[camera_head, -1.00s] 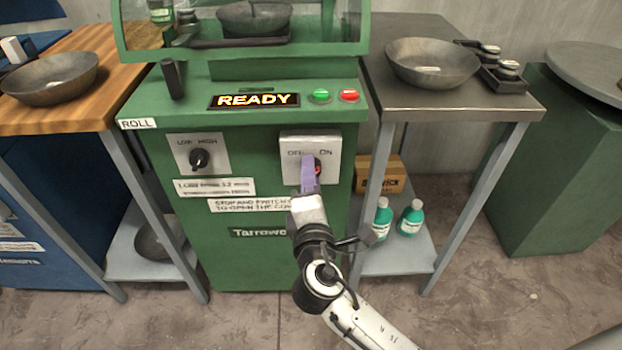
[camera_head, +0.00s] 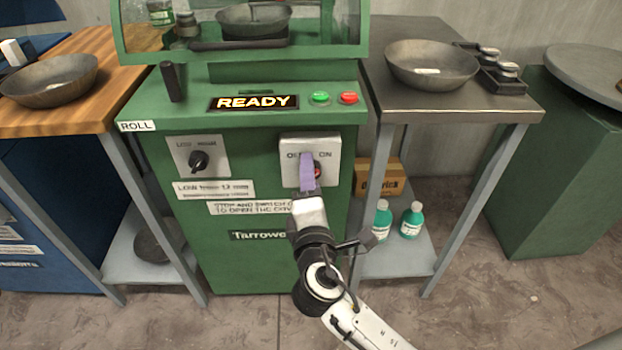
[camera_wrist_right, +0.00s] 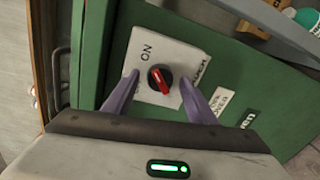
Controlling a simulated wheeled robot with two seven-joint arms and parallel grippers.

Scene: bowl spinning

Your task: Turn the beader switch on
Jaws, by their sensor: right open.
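The green beader machine (camera_head: 245,260) carries a pale switch plate (camera_head: 325,146) marked ON, with its other label partly covered. The red switch knob (camera_head: 317,170) is partly hidden behind my right gripper (camera_head: 307,160). In the right wrist view the knob (camera_wrist_right: 160,80) is in full sight, with a red bar on a dark round base. My right gripper (camera_wrist_right: 160,82) is open, its purple fingers spread on either side of the knob, with visible gaps. It holds nothing. My left gripper is out of view.
The lit display (camera_head: 253,102) reads READY, beside a green button (camera_head: 320,98) and a red button (camera_head: 349,98). A LOW/HIGH dial (camera_head: 199,160) is left of the switch. A grey side table (camera_head: 450,105) holds a bowl (camera_head: 430,62); green bottles (camera_head: 411,220) stand on its lower shelf.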

